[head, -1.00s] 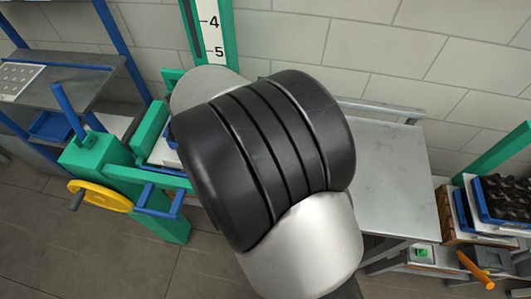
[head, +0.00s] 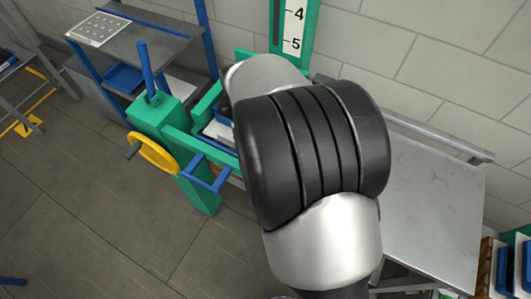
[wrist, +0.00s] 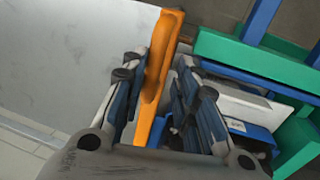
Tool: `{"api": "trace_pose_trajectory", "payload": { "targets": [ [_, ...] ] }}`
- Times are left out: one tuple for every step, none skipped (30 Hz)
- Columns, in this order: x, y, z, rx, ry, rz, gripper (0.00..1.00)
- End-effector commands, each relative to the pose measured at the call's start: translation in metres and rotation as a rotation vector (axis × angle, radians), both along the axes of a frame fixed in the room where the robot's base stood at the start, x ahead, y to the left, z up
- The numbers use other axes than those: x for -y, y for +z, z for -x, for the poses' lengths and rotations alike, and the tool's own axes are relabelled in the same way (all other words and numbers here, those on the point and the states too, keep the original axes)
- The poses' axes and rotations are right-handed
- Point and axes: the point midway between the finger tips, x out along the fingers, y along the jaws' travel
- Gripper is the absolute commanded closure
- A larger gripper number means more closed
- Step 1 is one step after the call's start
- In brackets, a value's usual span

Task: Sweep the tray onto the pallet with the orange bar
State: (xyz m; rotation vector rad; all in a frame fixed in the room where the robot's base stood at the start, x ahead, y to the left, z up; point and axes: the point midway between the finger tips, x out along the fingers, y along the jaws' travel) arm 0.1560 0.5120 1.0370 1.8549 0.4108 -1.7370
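In the wrist view the orange bar (wrist: 157,75) stands between the two fingers of my gripper (wrist: 162,85), which appear closed on its sides. The bar extends past the fingertips, over the edge of a grey metal surface. A blue tray (wrist: 258,133) lies to the right of the fingers, partly hidden by them, beside a white slab (wrist: 235,103) and the green frame. I cannot tell which part is the pallet. In the head view my arm hides the gripper, the bar and most of the tray area.
The green frame has a yellow handwheel (head: 158,153) and blue posts. A steel table (head: 435,210) stands right of my arm, its visible top bare. A grey shelf unit (head: 140,50) with a blue bin (head: 124,78) is behind left.

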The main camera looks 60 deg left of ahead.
Motion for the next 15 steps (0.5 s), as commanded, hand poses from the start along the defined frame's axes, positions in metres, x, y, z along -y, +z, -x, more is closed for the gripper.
{"api": "trace_pose_trajectory", "payload": {
  "targets": [
    [0.000, 0.000, 0.000, 0.000, 0.000, 0.000, 0.67],
    [0.000, 0.000, 0.000, 0.001, 0.000, 0.001, 0.65],
    [0.001, 0.000, 0.000, 0.000, 0.000, 0.002, 0.65],
    [0.001, 0.000, -0.001, 0.000, 0.000, 0.002, 0.65],
    [0.001, 0.000, -0.001, 0.001, 0.000, 0.003, 0.65],
    [0.001, 0.000, -0.001, 0.000, 0.000, 0.004, 0.65],
    [0.001, -0.001, -0.001, 0.001, 0.000, 0.004, 0.65],
    [0.002, -0.001, -0.001, 0.001, 0.000, 0.004, 0.65],
    [0.002, -0.001, -0.001, 0.001, -0.001, 0.006, 0.65],
    [0.002, -0.001, -0.001, 0.001, -0.001, 0.006, 0.65],
    [0.002, 0.000, -0.001, 0.001, -0.001, 0.006, 0.65],
    [0.002, 0.001, -0.001, 0.001, 0.000, 0.005, 0.65],
    [0.001, 0.003, -0.001, 0.001, 0.000, 0.004, 0.65],
    [0.001, 0.005, 0.000, 0.002, 0.000, 0.004, 0.65],
    [0.000, 0.010, 0.000, 0.002, 0.000, 0.004, 0.65]
  ]
}}
